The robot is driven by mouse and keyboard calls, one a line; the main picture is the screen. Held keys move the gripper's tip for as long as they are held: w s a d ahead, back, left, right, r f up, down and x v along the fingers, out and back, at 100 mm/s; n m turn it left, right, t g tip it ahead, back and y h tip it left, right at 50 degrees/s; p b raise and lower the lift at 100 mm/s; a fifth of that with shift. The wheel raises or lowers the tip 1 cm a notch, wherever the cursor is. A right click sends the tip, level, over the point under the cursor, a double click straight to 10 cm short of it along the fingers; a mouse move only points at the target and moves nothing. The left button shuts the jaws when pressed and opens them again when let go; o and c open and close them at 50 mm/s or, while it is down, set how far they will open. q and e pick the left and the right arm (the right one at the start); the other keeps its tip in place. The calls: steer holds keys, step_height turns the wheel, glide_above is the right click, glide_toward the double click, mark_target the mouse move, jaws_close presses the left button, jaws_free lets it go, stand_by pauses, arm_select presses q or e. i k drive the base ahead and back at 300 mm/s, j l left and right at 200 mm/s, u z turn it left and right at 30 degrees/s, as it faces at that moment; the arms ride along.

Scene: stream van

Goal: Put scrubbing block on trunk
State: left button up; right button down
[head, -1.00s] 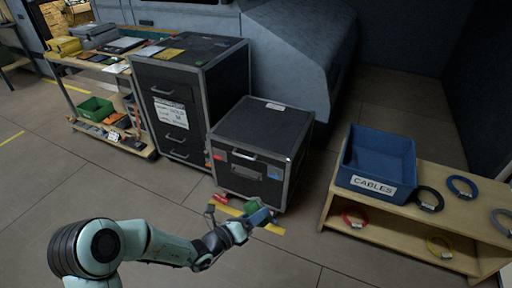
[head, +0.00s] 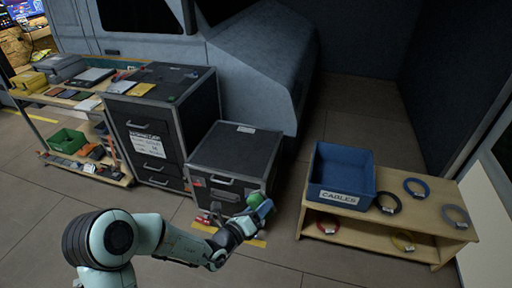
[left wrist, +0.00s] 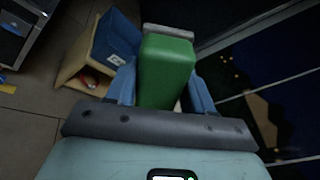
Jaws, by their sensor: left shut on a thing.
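The scrubbing block is a green block with a grey end. It sits between the blue fingers of my left gripper (head: 262,207), which is shut on it. The block (head: 255,199) shows in the head view as a small green patch at the fingers. In the left wrist view the block (left wrist: 165,70) fills the space between the fingers. The trunk, a low black case with metal edges (head: 240,148), stands on the floor behind the gripper in the head view. The gripper overlaps the trunk's front right lower part in the picture; the gap cannot be told. My right gripper is out of view.
A taller black drawer case (head: 160,85) stands left of the trunk, its top holding small items. A wooden bench (head: 400,235) at right carries a blue CABLES bin (head: 340,170) and several cable coils. A loaded shelf (head: 85,95) is at far left. The trunk's top looks mostly clear.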

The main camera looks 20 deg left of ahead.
mark_target(235, 150)
steer(key=i+j+z, duration=0.15)
steer(key=j+z, duration=0.25)
steer(key=i+j+z, duration=0.15)
steer(key=z, duration=0.25)
steer(key=i+j+z, duration=0.15)
steer(key=j, duration=0.35)
steer(key=j+z, duration=0.15)
steer(key=j, duration=0.35)
steer(key=i+j, duration=0.1)
steer(key=j, duration=0.75)
steer(key=j+z, duration=0.1)
steer(key=j, duration=0.8)
steer(key=i, duration=0.05)
